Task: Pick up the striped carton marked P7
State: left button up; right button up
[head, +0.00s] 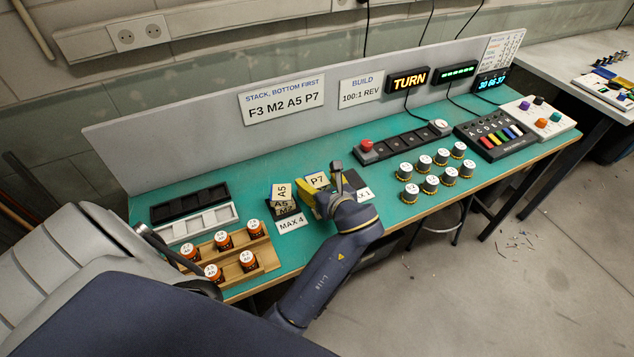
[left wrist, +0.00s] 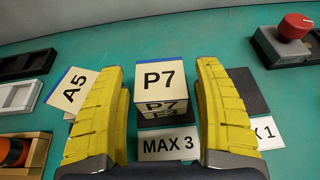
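My left gripper (left wrist: 160,70) is open, with one yellow finger on each side of the carton. Gaps show between the carton and both fingers. Another carton marked A5 (left wrist: 72,90) is to the left, partly hidden by the left finger. In the head view it tops a stack (head: 282,190). My right gripper is not in view.
A MAX 3 card (left wrist: 168,146) lies in front of the carton, and a dark pad (left wrist: 248,90) lies to its right. A MAX 4 card (head: 291,224) is by the A5 stack.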

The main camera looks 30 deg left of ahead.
pick_arm(q)
jog(key=c, duration=1)
jog(key=shift+c, duration=0.2)
